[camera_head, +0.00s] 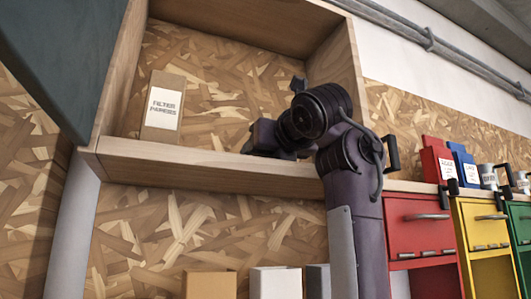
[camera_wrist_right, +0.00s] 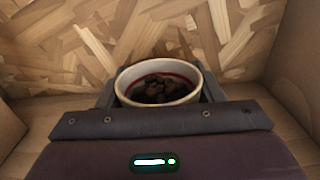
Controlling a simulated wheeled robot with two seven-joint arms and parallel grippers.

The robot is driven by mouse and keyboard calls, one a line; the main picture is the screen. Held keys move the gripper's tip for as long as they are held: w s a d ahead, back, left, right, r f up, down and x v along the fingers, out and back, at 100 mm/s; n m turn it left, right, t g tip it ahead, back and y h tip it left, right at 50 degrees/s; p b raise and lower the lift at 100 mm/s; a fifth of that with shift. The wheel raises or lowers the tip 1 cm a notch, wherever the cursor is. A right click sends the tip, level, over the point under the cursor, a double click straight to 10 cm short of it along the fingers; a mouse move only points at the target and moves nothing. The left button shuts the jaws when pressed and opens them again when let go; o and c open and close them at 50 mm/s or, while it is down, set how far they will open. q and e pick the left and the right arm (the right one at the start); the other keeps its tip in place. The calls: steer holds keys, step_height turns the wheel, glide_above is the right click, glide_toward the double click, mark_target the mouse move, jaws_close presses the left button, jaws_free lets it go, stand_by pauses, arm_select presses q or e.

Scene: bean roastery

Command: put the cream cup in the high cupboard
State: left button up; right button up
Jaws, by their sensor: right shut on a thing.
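The high cupboard (camera_head: 215,172) is an open wooden box with a chipboard back, high on the wall in the head view. My right arm reaches up into its right half, and my right gripper (camera_head: 264,138) is inside, above the cupboard floor. In the right wrist view the cream cup (camera_wrist_right: 126,96), holding dark beans, sits upright between the fingers of my right gripper (camera_wrist_right: 158,90), which is shut on it. The cup is hidden behind the gripper in the head view. I cannot tell whether its base touches the cupboard floor. My left gripper is not in view.
A brown filter papers box (camera_head: 163,107) stands in the cupboard's left half, with free floor between it and my gripper. A dark door-like panel (camera_head: 65,60) hangs at upper left. Red (camera_head: 420,225) and yellow (camera_head: 483,225) drawer units stand at right.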

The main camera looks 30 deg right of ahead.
steer(key=shift+s+f, duration=0.15)
steer(key=shift+s, duration=0.05)
steer(key=o, duration=0.9)
steer(key=shift+o, duration=1.1)
steer(key=shift+w, duration=0.1)
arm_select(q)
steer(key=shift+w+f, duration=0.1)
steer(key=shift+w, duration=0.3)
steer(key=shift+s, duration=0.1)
arm_select(e)
steer(key=shift+r, duration=0.2)
steer(key=shift+s+f+b, duration=0.1)
steer(key=shift+s+b, duration=0.25)
steer(key=s+b, duration=0.2)
steer(key=s, duration=0.1)
steer(key=s+b, duration=0.2)
steer(key=s, duration=0.2)
steer(key=s+b, duration=0.2)
steer(key=s, duration=0.1)
steer(key=shift+s+a, duration=0.4)
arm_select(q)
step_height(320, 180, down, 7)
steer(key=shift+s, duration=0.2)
arm_select(e)
steer(key=shift+s, duration=0.3)
